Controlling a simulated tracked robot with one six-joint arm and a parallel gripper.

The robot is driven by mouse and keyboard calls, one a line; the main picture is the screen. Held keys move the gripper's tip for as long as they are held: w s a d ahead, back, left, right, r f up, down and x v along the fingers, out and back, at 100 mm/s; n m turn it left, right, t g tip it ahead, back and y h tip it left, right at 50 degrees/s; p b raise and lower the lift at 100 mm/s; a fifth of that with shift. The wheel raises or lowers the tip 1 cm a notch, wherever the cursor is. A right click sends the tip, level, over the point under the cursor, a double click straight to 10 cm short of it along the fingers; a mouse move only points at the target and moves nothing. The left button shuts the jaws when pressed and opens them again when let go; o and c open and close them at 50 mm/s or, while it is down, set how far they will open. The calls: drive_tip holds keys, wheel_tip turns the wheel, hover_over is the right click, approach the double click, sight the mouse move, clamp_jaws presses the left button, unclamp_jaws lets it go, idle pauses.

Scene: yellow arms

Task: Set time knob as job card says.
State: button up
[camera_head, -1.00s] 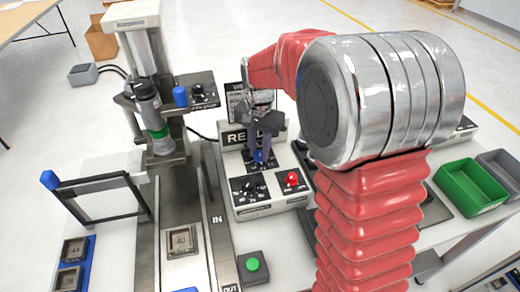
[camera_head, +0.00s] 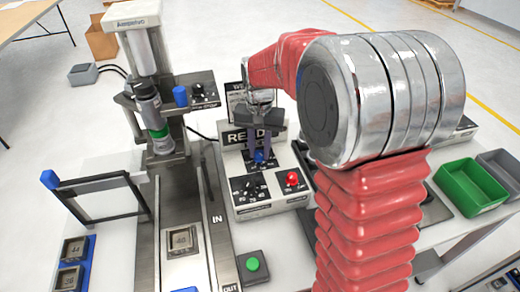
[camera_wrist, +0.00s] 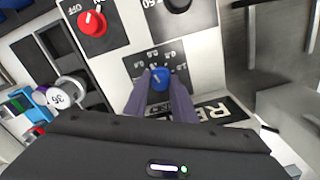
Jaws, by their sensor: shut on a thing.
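A control panel box (camera_head: 272,204) carries a blue knob (camera_head: 261,157), a black knob (camera_head: 248,187) with a numbered dial, and a red knob (camera_head: 292,179). My gripper (camera_head: 261,150) points down at the blue knob, its two fingers shut on it. In the wrist view the fingers stand on either side of the blue knob (camera_wrist: 160,78), whose pale pointer line shows among dial numbers too small to read surely. The red knob (camera_wrist: 92,23) shows there beside "OFF". A printed sheet (camera_head: 236,97) behind the panel is mostly hidden, its text unreadable.
A press column (camera_head: 147,60) and a metal track (camera_head: 182,225) stand left of the panel. A green button box (camera_head: 253,266) sits in front. A green bin (camera_head: 470,187) and grey bin (camera_head: 503,168) are at the right. My arm covers the middle right.

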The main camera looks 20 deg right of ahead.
sight(259, 153)
drive_tip(key=n, duration=0.4)
drive_tip(key=shift+n, duration=0.3)
idle(0.4)
drive_tip(key=o, duration=1.1)
drive_tip(key=shift+c, duration=0.2)
wheel_tip(259, 153, up, 14)
drive_tip(key=shift+f, duration=0.15)
drive_tip(key=shift+w, duration=0.1)
